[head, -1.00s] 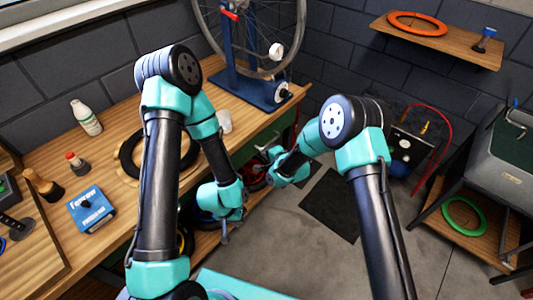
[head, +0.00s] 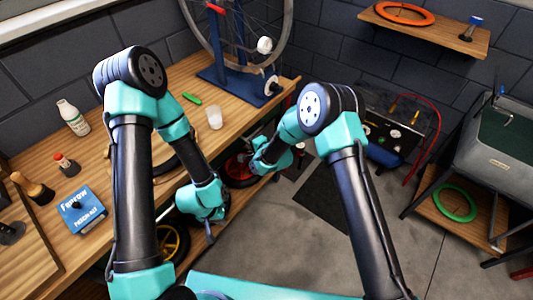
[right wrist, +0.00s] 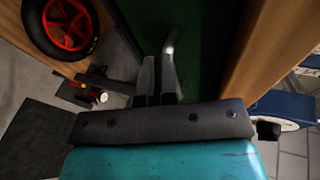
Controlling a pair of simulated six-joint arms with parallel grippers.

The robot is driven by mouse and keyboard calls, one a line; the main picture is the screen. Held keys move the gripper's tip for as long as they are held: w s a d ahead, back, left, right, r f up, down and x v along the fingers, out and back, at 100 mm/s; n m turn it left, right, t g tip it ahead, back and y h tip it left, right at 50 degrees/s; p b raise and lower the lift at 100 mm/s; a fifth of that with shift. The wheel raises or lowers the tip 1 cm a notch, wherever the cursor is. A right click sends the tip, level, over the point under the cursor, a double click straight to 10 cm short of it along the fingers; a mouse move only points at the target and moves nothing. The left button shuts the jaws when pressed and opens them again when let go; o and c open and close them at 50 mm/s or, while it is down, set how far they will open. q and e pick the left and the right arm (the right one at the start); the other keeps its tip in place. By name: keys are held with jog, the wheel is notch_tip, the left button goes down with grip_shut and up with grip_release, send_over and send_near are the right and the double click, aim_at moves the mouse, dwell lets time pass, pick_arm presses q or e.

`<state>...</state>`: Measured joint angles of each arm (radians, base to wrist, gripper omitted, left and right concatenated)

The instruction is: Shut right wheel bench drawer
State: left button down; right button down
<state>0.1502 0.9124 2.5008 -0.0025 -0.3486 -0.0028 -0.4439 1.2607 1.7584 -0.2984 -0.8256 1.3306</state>
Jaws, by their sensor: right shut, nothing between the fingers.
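In the right wrist view, a dark green panel (right wrist: 205,45), which looks like the drawer front, lies beside the wooden bench edge (right wrist: 268,45). A pale metal handle-like piece (right wrist: 172,40) shows at my fingertips. My right gripper (right wrist: 157,70) is shut and empty, close against the green panel; I cannot tell whether it touches. In the head view my right gripper (head: 264,158) is below the right end of the wheel bench (head: 245,118), and my arm hides the drawer there. How far the drawer stands open is not clear. My left gripper (head: 209,232) hangs low before the bench; its fingers are too small to judge.
A red-rimmed wheel (right wrist: 68,22) lies on the lower shelf. Floor to the right is open around a dark mat (head: 325,198).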

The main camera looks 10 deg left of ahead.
jog(key=f+v, duration=0.1)
jog(key=v, duration=1.2)
jog(key=shift+s+d+f, duration=0.25)
jog(key=shift+d+f, duration=0.15)
jog(key=shift+d, duration=0.1)
jog(key=s+d+f+n+g+h, duration=0.1)
jog(key=s+d+f+g+h, duration=0.15)
jog(key=s+d, duration=0.4)
jog(key=s+d+f+n+g+h, duration=0.1)
jog(key=s+d+f+n, duration=0.2)
jog(key=d, duration=0.7)
jog(key=s+d+f+g+h, duration=0.2)
jog(key=s+d+f, duration=0.2)
jog(key=d, duration=0.4)
jog(key=s+d+n+g, duration=0.2)
jog(key=s+d, duration=0.3)
jog(key=s, duration=0.4)
jog(key=shift+s+d+f+g+h, duration=0.3)
jog(key=shift+g+h, duration=0.05)
jog(key=shift+h, duration=0.1)
